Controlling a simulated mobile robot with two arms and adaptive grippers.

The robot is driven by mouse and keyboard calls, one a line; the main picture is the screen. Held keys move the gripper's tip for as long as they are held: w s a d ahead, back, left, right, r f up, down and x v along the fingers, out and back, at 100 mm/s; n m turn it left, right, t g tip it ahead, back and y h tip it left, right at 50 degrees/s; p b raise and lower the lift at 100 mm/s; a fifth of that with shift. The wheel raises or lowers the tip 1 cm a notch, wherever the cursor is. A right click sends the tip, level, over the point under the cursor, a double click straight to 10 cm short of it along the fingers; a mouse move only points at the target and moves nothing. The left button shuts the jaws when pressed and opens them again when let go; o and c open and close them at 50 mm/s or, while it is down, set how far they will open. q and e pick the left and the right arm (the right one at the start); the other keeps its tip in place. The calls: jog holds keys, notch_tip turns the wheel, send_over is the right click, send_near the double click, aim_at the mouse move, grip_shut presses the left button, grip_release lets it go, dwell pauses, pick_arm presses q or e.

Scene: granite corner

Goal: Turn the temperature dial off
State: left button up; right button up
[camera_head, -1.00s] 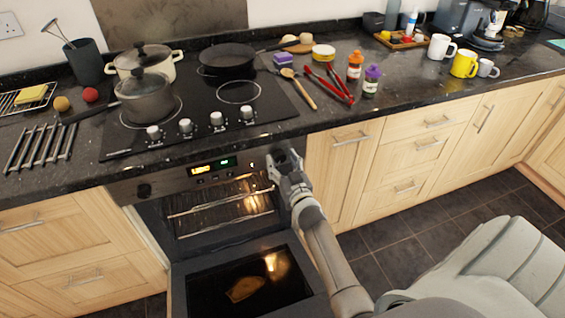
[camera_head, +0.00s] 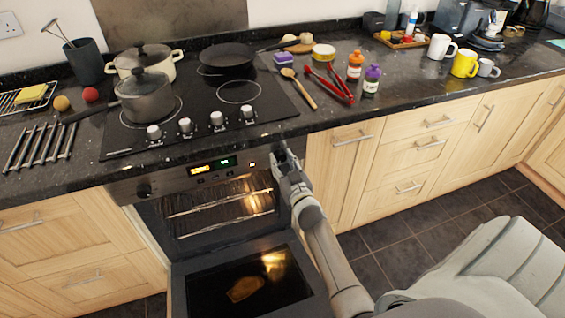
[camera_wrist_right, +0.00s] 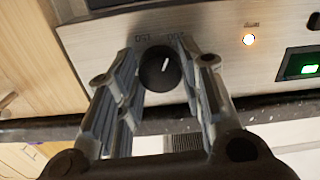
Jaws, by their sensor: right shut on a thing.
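The temperature dial (camera_wrist_right: 160,68) is a round black knob with a white pointer line on the steel oven panel (camera_wrist_right: 215,55). In the wrist view, numbers show upside down beside it and the pointer tilts slightly. My right gripper (camera_wrist_right: 158,75) has its two fingers on either side of the dial and is shut on it. In the head view my right gripper (camera_head: 281,152) is at the right end of the panel and hides the dial. My left gripper is in neither view.
An orange light (camera_wrist_right: 249,40) glows beside the dial, and a green display (camera_head: 228,161) is lit. The oven door (camera_head: 240,283) hangs open below. Hob knobs (camera_head: 216,119), a saucepan (camera_head: 145,97) and a frying pan (camera_head: 227,56) are above. Another black knob (camera_head: 144,190) is at the panel's left.

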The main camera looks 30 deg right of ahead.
jog(key=n+b, duration=0.1)
jog(key=n, duration=0.5)
jog(key=shift+f, duration=0.1)
jog(key=n+b, duration=0.2)
jog(key=n, duration=0.3)
jog(key=shift+d, duration=0.1)
jog(key=n+b, duration=0.1)
jog(key=n, duration=0.4)
jog(key=shift+n+b, duration=0.3)
jog(key=shift+n, duration=0.1)
jog(key=n+b, duration=0.1)
jog(key=n, duration=0.4)
jog(key=shift+r, duration=0.2)
jog(key=n, duration=0.9)
jog(key=shift+r+n+p, duration=0.15)
jog(key=shift+n+p, duration=0.15)
jog(key=shift+p, duration=0.1)
jog(key=n+p, duration=0.2)
jog(key=n, duration=0.3)
jog(key=shift+a+n+p, duration=0.2)
jog(key=shift+n+p, duration=0.8)
jog(key=shift+n, duration=1.4)
